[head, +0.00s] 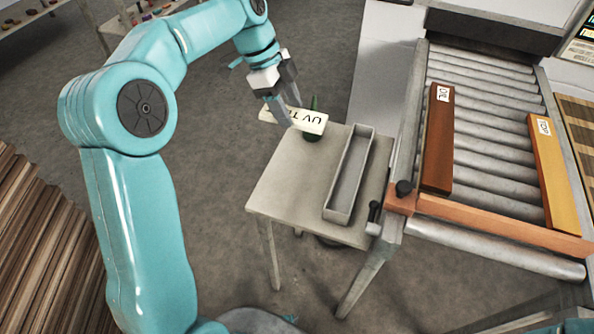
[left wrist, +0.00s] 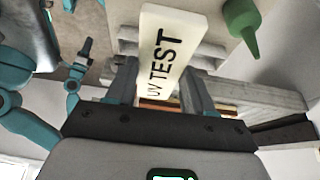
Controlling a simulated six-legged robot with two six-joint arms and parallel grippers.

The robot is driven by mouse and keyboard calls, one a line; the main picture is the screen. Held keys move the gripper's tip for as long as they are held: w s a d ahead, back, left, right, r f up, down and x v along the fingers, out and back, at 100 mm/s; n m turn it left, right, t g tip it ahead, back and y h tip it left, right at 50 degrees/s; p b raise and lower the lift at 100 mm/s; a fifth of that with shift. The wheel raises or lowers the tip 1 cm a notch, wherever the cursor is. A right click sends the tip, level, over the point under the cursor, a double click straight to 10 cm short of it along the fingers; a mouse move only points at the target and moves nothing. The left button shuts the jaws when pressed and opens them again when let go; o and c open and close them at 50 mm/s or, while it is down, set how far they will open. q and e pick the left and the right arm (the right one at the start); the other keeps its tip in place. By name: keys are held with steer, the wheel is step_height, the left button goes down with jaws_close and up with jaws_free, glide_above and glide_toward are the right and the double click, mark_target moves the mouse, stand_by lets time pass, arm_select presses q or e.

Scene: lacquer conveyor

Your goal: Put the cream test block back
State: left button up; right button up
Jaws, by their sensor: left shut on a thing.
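The cream test block (head: 313,123), marked UV TEST, is in my left gripper (head: 286,112). The jaws are shut on it. It is over the far left corner of the small grey table, and I cannot tell how high. In the left wrist view the block (left wrist: 163,45) sticks out from between the two fingers, lettering facing the camera. A long, narrow grey tray (head: 330,213) stands on the table to the right of the block and looks empty. A teal arm in the left wrist view ends in a small dark gripper, seemingly my right (left wrist: 84,52); its jaws are unclear.
A green bottle (head: 311,136) stands on the table, partly hidden behind the block. The roller conveyor (head: 490,150) at the right carries a brown board (head: 438,140) and an orange board (head: 552,175). Bare tabletop (head: 290,185) lies left of the tray.

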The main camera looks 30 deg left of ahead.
arm_select(q)
glide_above(295, 177)
steer(key=a, duration=0.2)
steer(key=f, duration=0.9)
steer(key=f+b, duration=0.1)
steer(key=f, duration=0.4)
steer(key=shift+s+d+f, duration=0.15)
steer(key=shift+s+d, duration=0.1)
steer(key=shift+s, duration=0.05)
step_height(295, 177, down, 5)
steer(key=shift+w+f, duration=0.15)
steer(key=shift+f, duration=0.05)
steer(key=o, duration=1.1)
steer(key=shift+o, duration=0.2)
steer(key=shift+a+r, duration=0.1)
steer(key=shift+r, duration=0.15)
steer(key=v, duration=1.1)
steer(key=shift+r, duration=0.35)
